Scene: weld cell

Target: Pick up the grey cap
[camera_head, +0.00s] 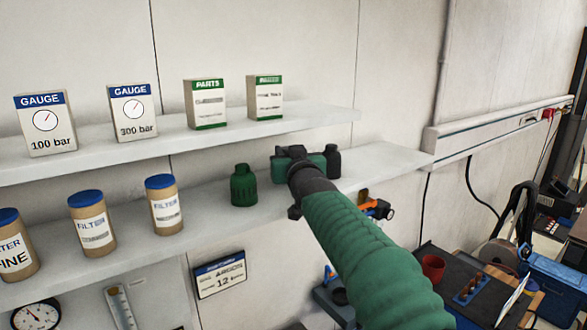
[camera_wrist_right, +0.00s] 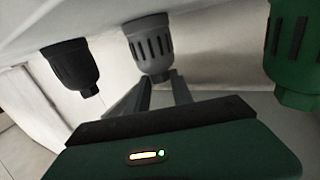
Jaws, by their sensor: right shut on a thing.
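The grey cap (camera_wrist_right: 148,45) is in the middle of the right wrist view, which shows the shelf at the top and the caps pointing down. My right gripper (camera_wrist_right: 162,78) is shut on the narrow end of the grey cap, one finger on each side. The cap's wide end is at the shelf surface; I cannot tell if it has lifted clear. In the head view my right gripper (camera_head: 302,156) reaches over the lower shelf and hides the grey cap. My left gripper is not in view.
A green cap (camera_head: 243,186) stands left of my gripper and a black cap (camera_head: 332,162) close on its right, on the lower shelf (camera_head: 385,160). Filter cans (camera_head: 163,205) stand further left. The upper shelf (camera_head: 335,115) with boxes is above.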

